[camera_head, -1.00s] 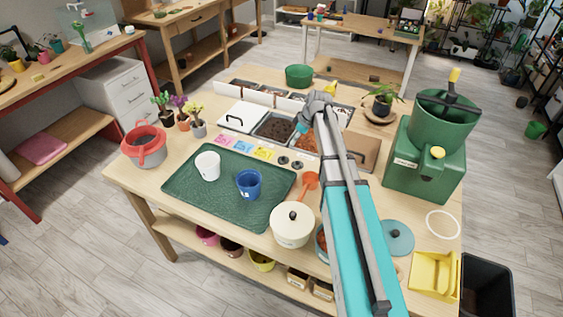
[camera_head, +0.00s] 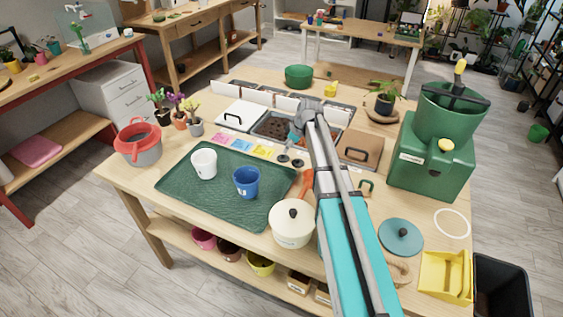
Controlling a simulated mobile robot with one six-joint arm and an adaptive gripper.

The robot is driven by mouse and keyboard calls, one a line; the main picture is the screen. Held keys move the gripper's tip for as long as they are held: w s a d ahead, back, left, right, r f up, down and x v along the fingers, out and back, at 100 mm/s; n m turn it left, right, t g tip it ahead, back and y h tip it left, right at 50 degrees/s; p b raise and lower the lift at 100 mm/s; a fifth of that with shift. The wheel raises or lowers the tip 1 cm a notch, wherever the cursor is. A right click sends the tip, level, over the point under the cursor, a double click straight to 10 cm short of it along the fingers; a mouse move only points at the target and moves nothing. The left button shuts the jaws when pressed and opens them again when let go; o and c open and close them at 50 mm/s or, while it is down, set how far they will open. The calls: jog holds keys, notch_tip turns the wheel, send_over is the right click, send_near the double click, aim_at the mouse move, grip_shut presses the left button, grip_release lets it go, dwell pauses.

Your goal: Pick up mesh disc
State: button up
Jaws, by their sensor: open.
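Two small dark discs, which look like mesh discs, lie on the table just beyond the tray's right corner; the left disc (camera_head: 283,158) and the right disc (camera_head: 298,163) lie side by side, apart. They are too small to show any mesh. My gripper (camera_head: 294,137) is open, over the soil bins and a little beyond the discs, not touching them. My arm partly hides it, and its fingertips are hard to make out. I cannot tell its height above the bins.
A green tray (camera_head: 222,205) holds a white cup (camera_head: 204,163) and a blue cup (camera_head: 246,182). A cream lidded pot (camera_head: 292,224) and an orange scoop (camera_head: 306,184) are beside my arm. Coloured cards (camera_head: 239,146) lie left of the discs. A green machine (camera_head: 432,160) stands at right.

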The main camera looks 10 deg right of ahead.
aim_at(284, 155)
jog(key=shift+f, duration=0.15)
dwell(0.3)
jog(key=shift+b+x, duration=2.4)
jog(key=shift+x, duration=0.15)
jog(key=shift+w, duration=0.1)
grip_shut()
